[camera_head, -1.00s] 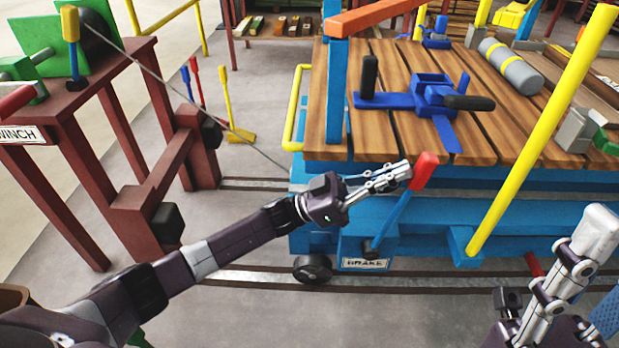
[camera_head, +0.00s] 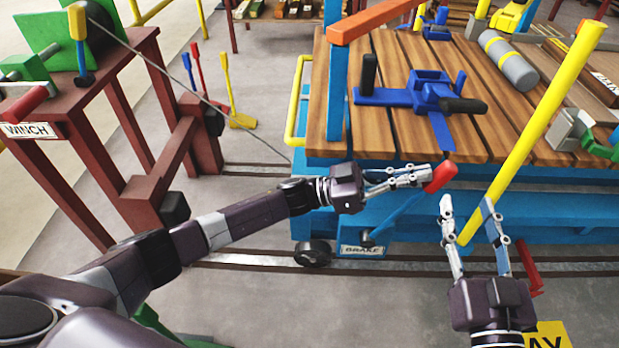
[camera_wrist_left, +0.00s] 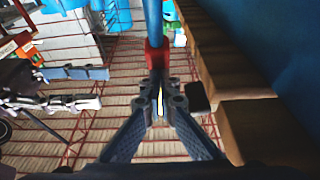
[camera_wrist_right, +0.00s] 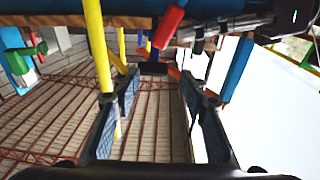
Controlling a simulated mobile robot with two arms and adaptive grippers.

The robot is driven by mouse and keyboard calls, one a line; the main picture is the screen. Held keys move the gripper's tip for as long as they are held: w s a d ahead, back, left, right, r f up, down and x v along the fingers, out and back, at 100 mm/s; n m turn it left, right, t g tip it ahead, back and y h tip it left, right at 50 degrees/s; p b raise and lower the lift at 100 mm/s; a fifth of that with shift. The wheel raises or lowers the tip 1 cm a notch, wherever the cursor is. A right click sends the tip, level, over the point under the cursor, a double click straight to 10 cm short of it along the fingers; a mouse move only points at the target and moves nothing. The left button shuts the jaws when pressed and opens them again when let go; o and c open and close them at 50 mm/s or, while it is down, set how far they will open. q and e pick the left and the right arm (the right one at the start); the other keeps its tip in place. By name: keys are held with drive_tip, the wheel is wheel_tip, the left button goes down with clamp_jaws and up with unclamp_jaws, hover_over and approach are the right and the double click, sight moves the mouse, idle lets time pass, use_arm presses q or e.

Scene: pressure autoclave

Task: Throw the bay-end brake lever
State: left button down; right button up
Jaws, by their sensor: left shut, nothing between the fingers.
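The brake lever has a red grip (camera_head: 440,177) on a blue shaft that leans right from its pivot above the BRAKE label (camera_head: 362,250) on the blue cart. My left gripper (camera_head: 426,176) is shut and empty, its fingertips against or very close to the left side of the red grip. In the left wrist view the red grip (camera_wrist_left: 155,52) lies just beyond the closed fingertips (camera_wrist_left: 158,90); I cannot tell whether they touch. My right gripper (camera_head: 467,205) is open and empty, below and right of the grip, in front of the cart's side. The red grip also shows in the right wrist view (camera_wrist_right: 168,27).
A yellow post (camera_head: 535,130) slants up right behind my right gripper. A red handle (camera_head: 531,262) is low at the cart's right. The wooden deck (camera_head: 385,140) carries a blue clamp (camera_head: 432,97). The winch stand (camera_head: 150,190) is at left, its cable running to the cart.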

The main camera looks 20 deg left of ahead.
use_arm(q)
drive_tip(key=shift+d, duration=0.25)
drive_tip(key=shift+f, duration=0.1)
use_arm(e)
wheel_tip(320, 180, down, 2)
drive_tip(key=shift+f+g+h, duration=0.2)
drive_tip(key=shift+g+h, duration=0.1)
drive_tip(key=shift+g, duration=0.2)
use_arm(q)
drive_tip(key=shift+d, duration=0.1)
drive_tip(key=shift+s, duration=0.1)
